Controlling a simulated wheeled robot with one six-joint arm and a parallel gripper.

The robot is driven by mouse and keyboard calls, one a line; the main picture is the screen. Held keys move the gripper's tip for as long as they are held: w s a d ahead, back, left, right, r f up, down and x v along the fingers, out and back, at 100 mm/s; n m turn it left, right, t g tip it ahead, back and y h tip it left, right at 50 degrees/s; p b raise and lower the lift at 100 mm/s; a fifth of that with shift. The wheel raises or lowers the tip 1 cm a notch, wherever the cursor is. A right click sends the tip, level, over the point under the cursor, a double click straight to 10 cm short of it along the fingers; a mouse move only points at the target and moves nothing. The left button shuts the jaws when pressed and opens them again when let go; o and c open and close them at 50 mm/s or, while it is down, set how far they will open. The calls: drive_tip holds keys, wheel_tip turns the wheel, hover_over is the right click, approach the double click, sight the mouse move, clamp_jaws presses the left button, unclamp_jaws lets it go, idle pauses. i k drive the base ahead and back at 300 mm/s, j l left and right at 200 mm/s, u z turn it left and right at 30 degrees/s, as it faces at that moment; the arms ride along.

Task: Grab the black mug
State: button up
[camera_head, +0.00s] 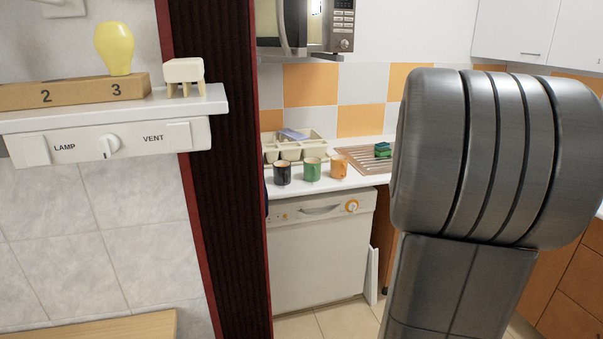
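The black mug (282,172) stands upright on the white counter (328,182), near its front edge. It is the leftmost of three mugs in a row, beside a green mug (312,169). It looks small and far off, past the dark red-edged partition on its left. A large grey metal part of my own arm fills the right side of the view, well to the right of the mug and nearer to me. My gripper's fingers do not show.
An orange mug (338,167) stands right of the green one. Behind are a cutlery tray (292,150) and a slatted rack (363,160) with a green sponge (383,150). A dishwasher (322,250) is below. The dark partition (222,170) and a shelf (110,122) stand at left.

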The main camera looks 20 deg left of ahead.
sight(281, 168)
drive_tip(key=i+j, duration=0.15)
drive_tip(key=i, duration=0.4)
drive_tip(key=i+j, duration=0.15)
drive_tip(key=i, duration=0.4)
drive_tip(key=i+j, duration=0.2)
drive_tip(key=i, duration=0.35)
drive_tip(key=i+u, duration=0.35)
drive_tip(key=i, duration=0.25)
drive_tip(key=i+l+u, duration=0.1)
drive_tip(key=i+u, duration=0.3)
drive_tip(key=i, duration=0.2)
drive_tip(key=u, duration=2.3)
